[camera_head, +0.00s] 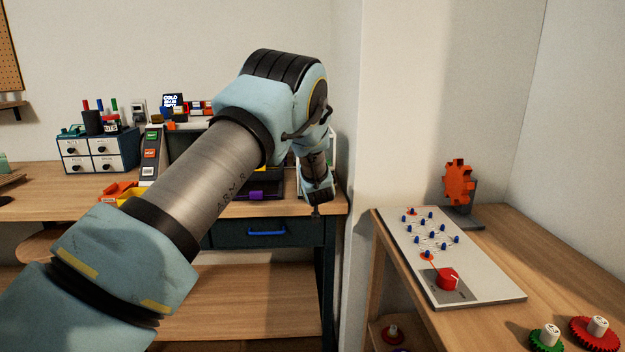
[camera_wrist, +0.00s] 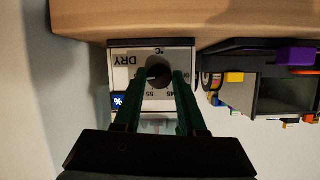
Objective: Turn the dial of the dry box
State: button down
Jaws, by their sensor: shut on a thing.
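The dry box (camera_wrist: 122,85) shows in the wrist view with a pale front panel, upside down, marked "DRY", "°C" and numbers such as 45 and 55. Its dark round dial (camera_wrist: 158,67) is at the panel's middle. My gripper (camera_wrist: 160,76) has its two dark green fingers on either side of the dial, shut on it. The fingers cover part of the panel's lettering. In the head view my wrist hangs at the right end of the back bench, and my arm hides most of the dry box and the dial.
A dark bin unit with a purple block (camera_wrist: 294,57) is beside the dry box. The bench (camera_head: 60,205) has a drawer with a blue handle (camera_head: 266,232) below. A wall corner stands close to the right. A side table holds a panel with a red knob (camera_head: 447,279) and gears.

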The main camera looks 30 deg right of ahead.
jog(key=shift+m+y+p, duration=0.3)
jog(key=shift+m+p, duration=0.1)
jog(key=shift+p, duration=0.25)
jog(key=shift+f, duration=0.15)
jog(key=shift+c, duration=2.4)
grip_release()
jog(key=shift+s, duration=0.1)
jog(key=b+v, duration=0.2)
jog(key=v, duration=0.8)
jog(key=shift+s, duration=0.35)
